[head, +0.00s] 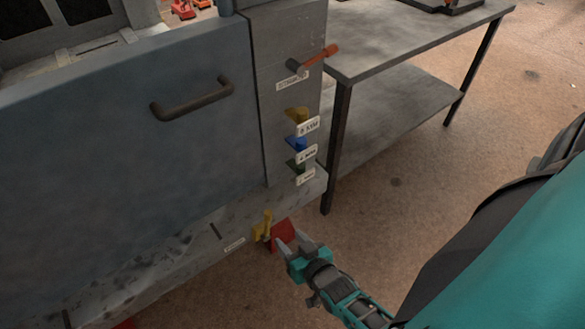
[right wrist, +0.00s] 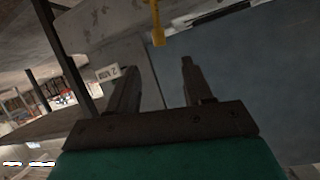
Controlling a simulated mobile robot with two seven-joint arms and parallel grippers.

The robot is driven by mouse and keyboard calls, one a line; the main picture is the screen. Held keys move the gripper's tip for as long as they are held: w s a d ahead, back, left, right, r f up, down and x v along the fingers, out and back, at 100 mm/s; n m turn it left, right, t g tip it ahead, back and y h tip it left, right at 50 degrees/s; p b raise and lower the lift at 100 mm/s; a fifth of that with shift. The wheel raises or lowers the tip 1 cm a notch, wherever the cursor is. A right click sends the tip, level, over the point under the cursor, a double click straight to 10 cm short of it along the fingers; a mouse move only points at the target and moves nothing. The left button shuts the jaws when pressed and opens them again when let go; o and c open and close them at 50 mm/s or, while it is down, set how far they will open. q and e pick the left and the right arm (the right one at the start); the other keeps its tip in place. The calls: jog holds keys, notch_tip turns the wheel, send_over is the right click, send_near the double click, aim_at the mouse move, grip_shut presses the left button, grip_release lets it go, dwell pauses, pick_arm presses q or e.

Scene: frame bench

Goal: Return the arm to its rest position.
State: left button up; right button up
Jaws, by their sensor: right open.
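My right gripper (head: 287,243) is low in front of the grey bench's lower ledge, close to a red block (head: 282,235) and a yellow lever (head: 264,227). Its jaws overlap the red block's right side in the head view; I cannot tell whether they touch it. In the right wrist view the two fingers (right wrist: 158,85) stand apart with nothing between them. A yellow part (right wrist: 157,25) shows beyond the fingertips. My left gripper is not in view.
A blue-grey panel (head: 120,135) with a dark handle (head: 192,100) fills the left. A grey column carries an orange-handled lever (head: 318,57) and coloured, labelled knobs (head: 297,143). A metal table (head: 420,45) with a lower shelf stands behind. The floor (head: 400,190) at right is clear.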

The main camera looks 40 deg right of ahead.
jog(key=shift+s, duration=0.1)
dwell(0.5)
jog(key=s+a+r+n+g+y, duration=0.2)
jog(key=s+a+r+n, duration=0.1)
jog(key=r, duration=0.6)
jog(key=shift+s+a+n+y, duration=0.4)
jog(key=shift+a+n, duration=0.35)
jog(key=shift+n, duration=0.35)
jog(key=shift+c, duration=0.8)
jog(key=shift+a, duration=0.1)
